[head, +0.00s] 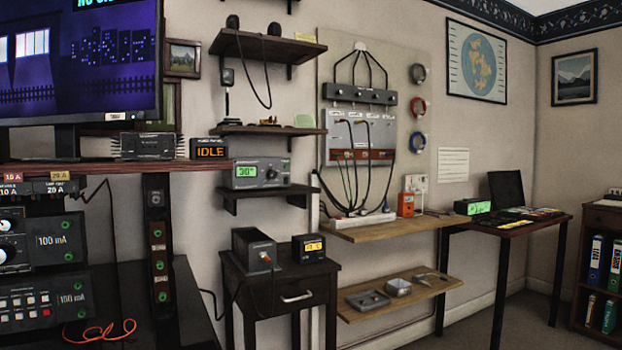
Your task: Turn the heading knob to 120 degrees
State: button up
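A grey box (246,186) with a green lit display (246,171) sits on a dark wall shelf, left of the picture's middle. The display appears to read 30 with a degree mark. A dark round knob (271,173) is on its front, right of the display; it is probably the heading knob, but its label is too small to read. The knob's pointer angle cannot be made out. My gripper is not in view.
An orange IDLE sign (210,149) stands left of the box. Below is a dark cabinet (283,291) bearing two small devices. A rack of instruments (40,260) fills the lower left. A wooden shelf (395,228) juts out at right. Some floor shows at lower right.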

aim_at(271, 174)
jog(key=i+l, duration=0.8)
